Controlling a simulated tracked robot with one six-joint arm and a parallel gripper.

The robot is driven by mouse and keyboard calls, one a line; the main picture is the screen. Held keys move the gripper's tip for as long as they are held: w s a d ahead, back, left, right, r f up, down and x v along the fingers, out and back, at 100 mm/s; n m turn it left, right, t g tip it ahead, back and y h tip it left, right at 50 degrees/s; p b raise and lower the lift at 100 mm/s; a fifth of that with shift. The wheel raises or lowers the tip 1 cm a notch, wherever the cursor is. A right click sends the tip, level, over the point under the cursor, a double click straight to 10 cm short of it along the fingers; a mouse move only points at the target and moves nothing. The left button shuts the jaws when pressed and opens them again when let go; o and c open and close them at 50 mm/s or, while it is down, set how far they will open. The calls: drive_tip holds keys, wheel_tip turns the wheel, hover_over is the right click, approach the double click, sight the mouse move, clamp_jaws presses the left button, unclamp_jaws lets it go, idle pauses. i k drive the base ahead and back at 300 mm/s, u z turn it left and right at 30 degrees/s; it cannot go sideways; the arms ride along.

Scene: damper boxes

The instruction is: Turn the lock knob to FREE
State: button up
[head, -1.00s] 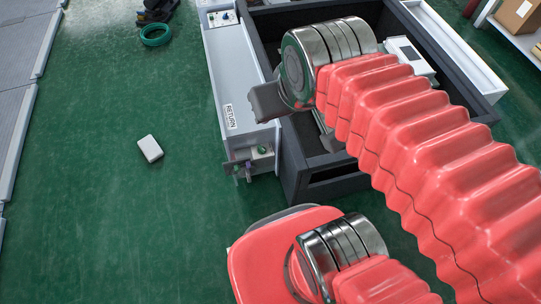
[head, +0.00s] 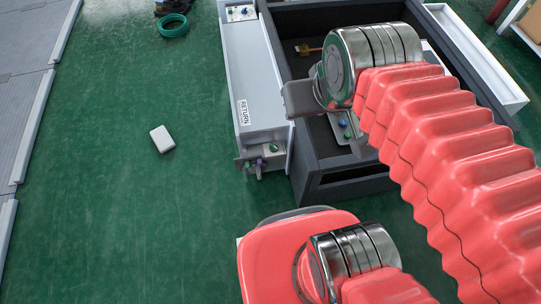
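A long grey-white box labelled RETURN (head: 256,75) stands left of a dark open-topped bin. Its near end has a small panel with a green knob (head: 273,148) and purple and grey fittings (head: 259,161). Its far end has a panel with a blue knob (head: 240,13). Inside the bin, a grey panel with green knobs (head: 343,126) partly shows below my wrist. I cannot tell which knob is the lock knob, and no FREE mark is readable. My gripper (head: 301,98) shows only as a dark grey piece beside the metal wrist joint, above the bin's left wall; its fingertips are hidden.
The dark bin (head: 335,187) has thick walls, and a brass-coloured fitting (head: 308,50) lies inside. A small white block (head: 162,139) and a green hose coil (head: 172,26) lie on the floor. The green floor left of the box is largely clear. My red arm covers the right side.

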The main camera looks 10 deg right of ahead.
sight(273, 148)
drive_tip(key=k, duration=1.35)
drive_tip(key=u, duration=0.45)
drive_tip(key=i, duration=1.7)
drive_tip(key=z, duration=0.05)
